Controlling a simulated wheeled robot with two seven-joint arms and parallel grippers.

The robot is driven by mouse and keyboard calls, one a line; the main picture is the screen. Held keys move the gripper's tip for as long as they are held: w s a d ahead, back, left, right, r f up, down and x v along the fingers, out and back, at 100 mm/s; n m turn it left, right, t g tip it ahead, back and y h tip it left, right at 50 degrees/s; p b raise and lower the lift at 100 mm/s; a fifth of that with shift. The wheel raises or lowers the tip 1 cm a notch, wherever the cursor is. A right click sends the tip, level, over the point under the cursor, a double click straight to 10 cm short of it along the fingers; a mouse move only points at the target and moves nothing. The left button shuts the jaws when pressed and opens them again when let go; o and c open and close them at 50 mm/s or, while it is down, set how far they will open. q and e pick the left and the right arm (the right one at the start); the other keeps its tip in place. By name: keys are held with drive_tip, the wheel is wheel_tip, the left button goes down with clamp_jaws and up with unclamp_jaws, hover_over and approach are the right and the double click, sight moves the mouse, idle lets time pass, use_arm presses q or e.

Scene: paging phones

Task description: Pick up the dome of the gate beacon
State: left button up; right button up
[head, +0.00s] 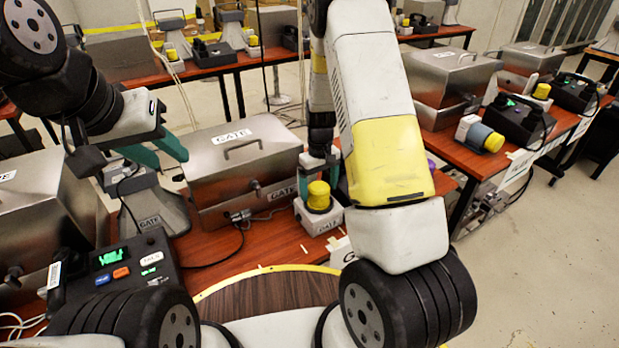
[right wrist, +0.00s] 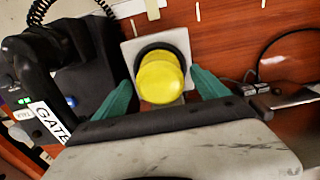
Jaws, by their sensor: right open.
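The gate beacon has a yellow dome (head: 318,195) on a white base (head: 319,216) marked GATE, near the front right of the reddish table. In the right wrist view the dome (right wrist: 160,77) lies between the two green fingers. My right gripper (head: 322,166) is open, with its fingers on either side of the dome; I cannot tell whether they touch it. It also shows in the right wrist view (right wrist: 158,88). My left gripper (head: 166,150) has green fingers spread apart, raised at the left near a grey GATE stand (head: 155,212), with nothing between them.
A steel GATE box (head: 240,165) stands behind and left of the beacon. A black paging phone console (head: 130,268) with lit displays is at the front left. Cables cross the table. Another table (head: 465,150) with similar gear is at the right.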

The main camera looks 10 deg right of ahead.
drive_tip(key=shift+f, duration=0.1)
drive_tip(key=shift+c, duration=0.4)
drive_tip(key=c, duration=1.4)
drive_tip(key=shift+c, duration=0.2)
